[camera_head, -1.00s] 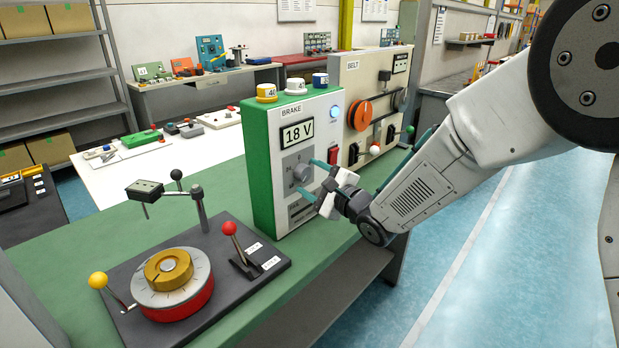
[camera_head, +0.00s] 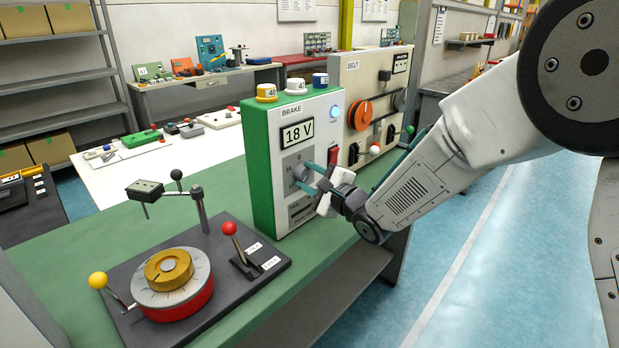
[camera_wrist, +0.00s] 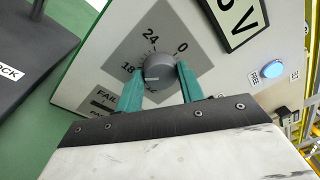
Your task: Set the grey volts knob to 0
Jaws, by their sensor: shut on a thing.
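The grey volts knob (camera_wrist: 159,72) is on the front of the green-sided BRAKE box (camera_head: 262,165). In the wrist view it sits between the two teal fingers of my gripper (camera_wrist: 160,88), with the numbers 24, 18 and 0 on the dial around it. Its light pointer line is toward the 18 side. The display (camera_head: 297,134) reads 18 V. In the head view my gripper (camera_head: 316,178) reaches the knob (camera_head: 302,172) from the right, its fingers shut on it. The fingers partly hide the knob and its lower scale.
A red switch (camera_head: 334,156) and a lit blue lamp (camera_head: 335,111) are right of the knob. The BELT panel (camera_head: 350,75) stands close behind. A dark plate with a gold and red dial (camera_head: 170,283) and a red-topped lever (camera_head: 230,229) is at front left.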

